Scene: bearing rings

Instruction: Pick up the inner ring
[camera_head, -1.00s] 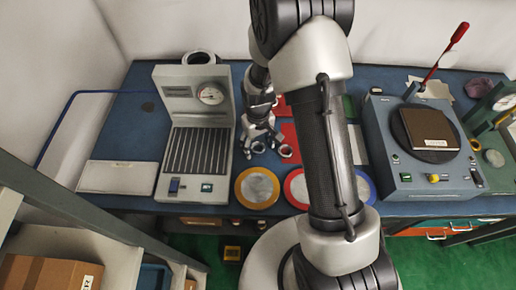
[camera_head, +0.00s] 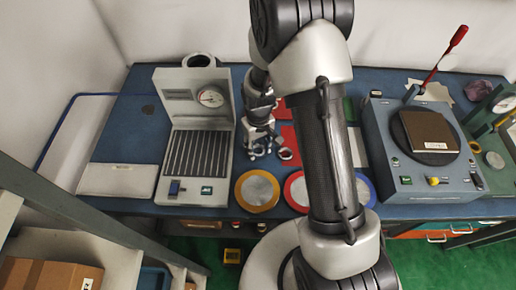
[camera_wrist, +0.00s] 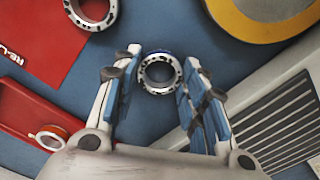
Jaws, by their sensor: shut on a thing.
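The inner ring (camera_wrist: 145,85) is a small silver ring with dark marks around its face and an open centre. In the wrist view it sits between the two fingertips of my gripper (camera_wrist: 161,62), low over or on the blue bench top; I cannot tell whether it is clear of the surface. My gripper is shut on it. In the head view my gripper (camera_head: 262,152) points down beside the press, and the ring in it is mostly hidden by the fingers.
Another similar ring (camera_wrist: 72,13) lies at the edge of a red mat (camera_wrist: 35,45). A small ring (camera_wrist: 38,135) lies in a red tray (camera_wrist: 18,110). A grey press (camera_head: 221,135) stands close left of my gripper. A yellow-rimmed disc (camera_head: 239,194) lies in front.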

